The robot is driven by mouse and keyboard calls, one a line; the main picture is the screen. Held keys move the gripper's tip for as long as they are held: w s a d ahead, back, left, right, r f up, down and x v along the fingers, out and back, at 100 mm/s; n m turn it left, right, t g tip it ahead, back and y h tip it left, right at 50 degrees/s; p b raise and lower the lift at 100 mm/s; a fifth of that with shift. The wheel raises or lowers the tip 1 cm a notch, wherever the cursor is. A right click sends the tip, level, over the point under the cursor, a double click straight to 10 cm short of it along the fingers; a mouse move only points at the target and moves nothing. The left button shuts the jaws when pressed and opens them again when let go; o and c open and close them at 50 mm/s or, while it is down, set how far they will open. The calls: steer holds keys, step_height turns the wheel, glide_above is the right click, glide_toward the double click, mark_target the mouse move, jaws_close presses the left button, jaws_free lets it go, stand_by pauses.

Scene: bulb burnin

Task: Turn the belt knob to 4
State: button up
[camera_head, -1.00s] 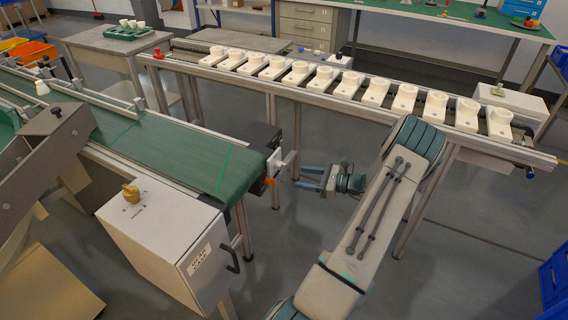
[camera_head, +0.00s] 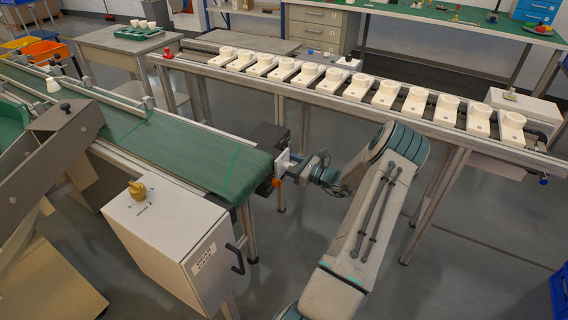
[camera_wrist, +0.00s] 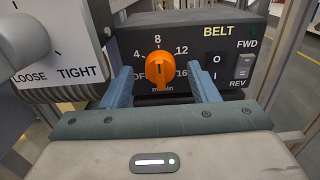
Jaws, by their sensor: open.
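The orange belt knob (camera_wrist: 160,69) is on the black BELT panel (camera_wrist: 215,32) in the wrist view, ringed by OFF, 4, 8, 12 and 16. Its grip ridge looks about upright, in line with 8; which end is the pointer I cannot tell. My gripper (camera_wrist: 161,76) is open, one blue finger on each side of the knob. A gap shows between each finger and the knob. In the head view my gripper (camera_head: 304,163) is at the end of the green conveyor (camera_head: 190,145), its fingertips partly hidden.
Right of the knob are an O/I switch (camera_wrist: 215,70) and a FWD/REV switch (camera_wrist: 242,66). A white LOOSE/TIGHT plate (camera_wrist: 70,47) with a grey knob (camera_wrist: 24,35) stands close on the left. A white cabinet (camera_head: 165,230) with a yellow knob (camera_head: 137,190) is beside the conveyor.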

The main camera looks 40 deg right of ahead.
steer(key=shift+w+a, duration=0.15)
steer(key=shift+w, duration=0.25)
steer(key=shift+c, duration=0.3)
steer(key=c, duration=0.9)
steer(key=shift+s+a+f+n+b, duration=0.1)
steer(key=shift+n+b, duration=1.85)
steer(key=shift+n, duration=1)
steer(key=shift+a+f+n+b, duration=0.1)
steer(key=shift+n+b, duration=1.8)
steer(key=shift+n, duration=1.05)
